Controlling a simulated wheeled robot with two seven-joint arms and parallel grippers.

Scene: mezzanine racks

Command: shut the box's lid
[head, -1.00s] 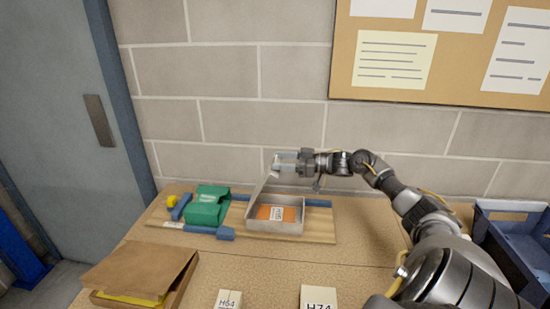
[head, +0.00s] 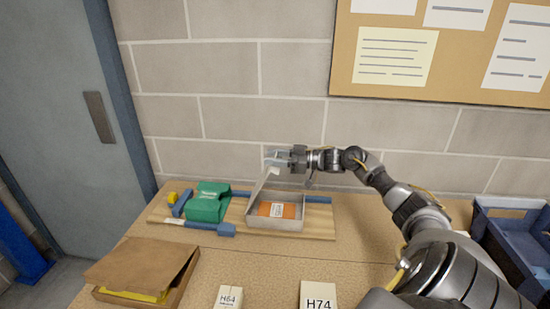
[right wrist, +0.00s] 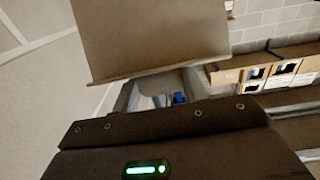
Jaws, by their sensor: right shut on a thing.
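The box (head: 291,226) is a shallow grey metal tin on a wooden board. An orange item with a white label (head: 277,210) lies inside. In the right wrist view the lid (right wrist: 150,40) is a broad grey-brown panel in front of the gripper; the fingertips are mostly hidden there. My left gripper is out of view.
A green pouch (head: 207,203) and a blue-handled tool (head: 225,229) lie left of the box. The wooden board (head: 315,226) is under them. A blue crate (head: 510,240) stands right; the wall is close behind.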

